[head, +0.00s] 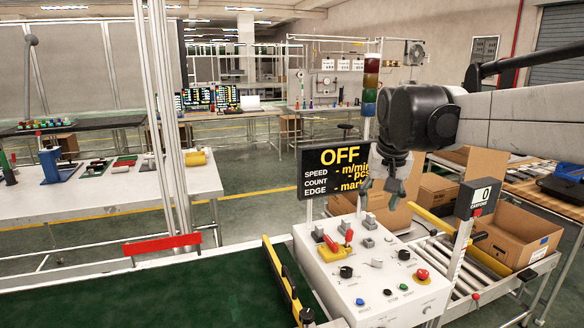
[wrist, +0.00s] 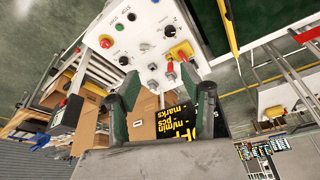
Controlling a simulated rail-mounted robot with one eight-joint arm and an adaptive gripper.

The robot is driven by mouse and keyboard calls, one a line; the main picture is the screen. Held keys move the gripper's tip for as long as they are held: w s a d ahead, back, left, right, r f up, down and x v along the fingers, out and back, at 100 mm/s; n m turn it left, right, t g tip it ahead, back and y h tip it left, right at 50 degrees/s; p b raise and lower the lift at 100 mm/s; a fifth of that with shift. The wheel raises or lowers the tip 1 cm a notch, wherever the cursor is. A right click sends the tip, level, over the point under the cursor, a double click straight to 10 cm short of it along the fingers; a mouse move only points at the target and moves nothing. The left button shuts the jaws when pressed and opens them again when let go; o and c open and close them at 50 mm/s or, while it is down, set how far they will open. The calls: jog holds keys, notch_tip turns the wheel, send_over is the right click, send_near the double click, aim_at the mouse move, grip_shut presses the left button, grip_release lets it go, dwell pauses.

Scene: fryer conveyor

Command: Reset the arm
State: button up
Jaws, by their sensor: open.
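My gripper (head: 385,190) is at the right of centre in the head view, pointing down above the white control box. Its fingers are apart with nothing between them. In the wrist view its two dark green fingers (wrist: 160,105) reach toward the control box (wrist: 140,35), with a gap between them. The control box (head: 372,285) carries knobs, buttons, a red mushroom button (head: 422,274) and a red-handled lever (head: 331,244). The gripper appears apart from the box and its controls. A black sign (head: 333,166) behind reads OFF, and the gripper partly hides its text.
A green conveyor belt (head: 190,295) with a yellow-edged rail (head: 283,281) lies left of the box. An open cardboard carton (head: 512,235) sits on rollers at the right, beside a counter display reading 0 (head: 481,197). A signal tower (head: 370,82) stands just behind the gripper. A white table (head: 110,195) stands at the left.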

jog(key=s+f+t, duration=0.1)
jog(key=s+f, duration=0.3)
jog(key=s, duration=0.4)
jog(key=s+f+t, duration=0.1)
jog(key=s+f, duration=0.3)
jog(key=s, duration=0.5)
jog(key=s+f+n+t, duration=0.1)
jog(key=s+f, duration=0.3)
jog(key=s, duration=0.5)
jog(key=shift+s, duration=0.15)
